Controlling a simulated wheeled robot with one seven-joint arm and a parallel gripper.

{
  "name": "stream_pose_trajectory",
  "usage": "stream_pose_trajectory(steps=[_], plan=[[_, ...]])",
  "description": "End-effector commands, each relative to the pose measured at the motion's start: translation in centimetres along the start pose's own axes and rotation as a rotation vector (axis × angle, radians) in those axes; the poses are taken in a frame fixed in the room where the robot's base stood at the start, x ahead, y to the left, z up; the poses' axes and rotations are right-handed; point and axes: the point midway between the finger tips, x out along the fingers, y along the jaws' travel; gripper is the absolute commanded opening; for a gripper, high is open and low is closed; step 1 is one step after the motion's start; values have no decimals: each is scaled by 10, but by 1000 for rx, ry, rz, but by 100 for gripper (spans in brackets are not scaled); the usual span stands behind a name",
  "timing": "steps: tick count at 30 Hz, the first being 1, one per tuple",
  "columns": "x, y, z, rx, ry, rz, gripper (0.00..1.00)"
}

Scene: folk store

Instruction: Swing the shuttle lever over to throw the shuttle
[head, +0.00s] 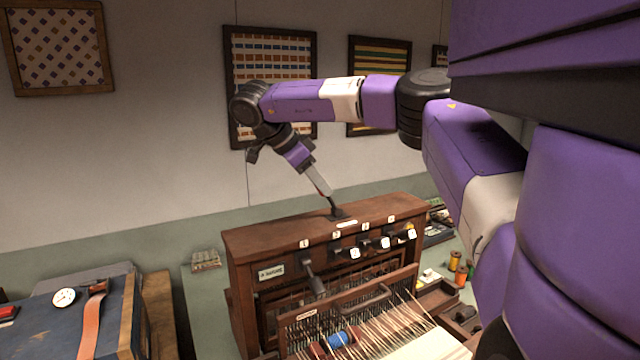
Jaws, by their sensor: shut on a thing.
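The wooden loom (290,230) stands on the table at the middle of the head view. A lever (328,200) rises from a dark plate on its top and leans to the left; it appears to be the shuttle lever. My gripper (313,172) reaches down from the upper left and is shut on the upper part of this lever. The fingertips are small and partly merge with the lever, so the exact grip is hard to see. A blue and red piece (340,340), perhaps the shuttle, lies by the pale warp threads at the front.
Several dark levers with white number tags stick out of the loom's front, one (314,278) hanging lower left. Thread spools (460,278) stand at right. Framed textiles (272,50) hang behind.

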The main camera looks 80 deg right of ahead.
Motion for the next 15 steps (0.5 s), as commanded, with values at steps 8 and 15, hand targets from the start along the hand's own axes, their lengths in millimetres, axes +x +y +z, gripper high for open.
stream_pose_trajectory(steps=[8, 15], plan=[[-2, 0, 3, -5, -5, -3, 42], [0, 0, 2, -4, -3, -1, 49]])
